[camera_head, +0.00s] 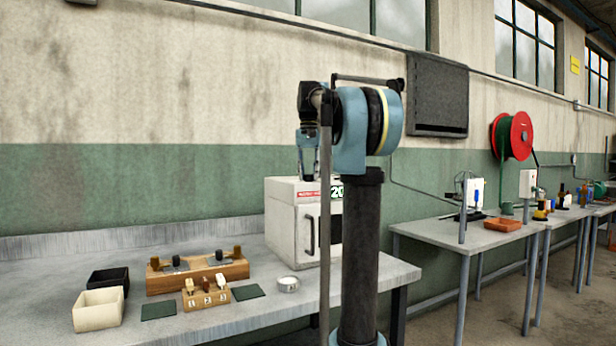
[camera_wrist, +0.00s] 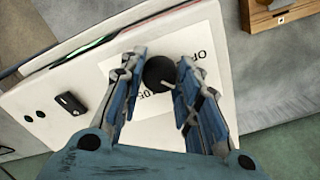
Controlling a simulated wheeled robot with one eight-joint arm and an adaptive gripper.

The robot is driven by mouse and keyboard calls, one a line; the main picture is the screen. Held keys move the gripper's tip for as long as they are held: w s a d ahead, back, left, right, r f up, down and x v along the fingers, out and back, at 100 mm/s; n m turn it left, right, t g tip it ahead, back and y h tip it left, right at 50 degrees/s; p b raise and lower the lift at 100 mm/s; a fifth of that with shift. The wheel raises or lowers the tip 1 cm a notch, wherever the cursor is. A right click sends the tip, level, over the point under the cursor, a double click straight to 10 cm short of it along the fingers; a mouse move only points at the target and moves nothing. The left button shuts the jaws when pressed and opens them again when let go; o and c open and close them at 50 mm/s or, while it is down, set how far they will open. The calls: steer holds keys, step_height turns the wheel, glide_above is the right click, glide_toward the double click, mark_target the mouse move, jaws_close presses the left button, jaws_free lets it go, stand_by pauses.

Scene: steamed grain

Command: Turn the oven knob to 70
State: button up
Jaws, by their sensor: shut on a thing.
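The white oven (camera_head: 290,222) stands at the back of the near table in the head view. A green-digit display (camera_head: 336,192) on its front reads 20, partly cut off by my arm. In the wrist view the round black knob (camera_wrist: 159,72) with a pale pointer mark sits on the oven's white top (camera_wrist: 70,105). My gripper (camera_wrist: 157,80) has one finger on each side of the knob and is shut on it. In the head view my gripper (camera_head: 308,178) points down at the oven's top. The printed dial sheet (camera_wrist: 205,50) around the knob is partly hidden by the fingers.
A black switch-like part (camera_wrist: 70,103) lies on the oven top. On the table are a wooden block holder (camera_head: 197,272), a numbered holder (camera_head: 206,297), a cream box (camera_head: 98,310), a black box (camera_head: 109,277) and a tape roll (camera_head: 288,284).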

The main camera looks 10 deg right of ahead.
steer(key=shift+m, duration=0.8)
steer(key=o, duration=1.1)
steer(key=shift+w, duration=0.1)
step_height(320, 180, up, 12)
steer(key=shift+f, duration=0.1)
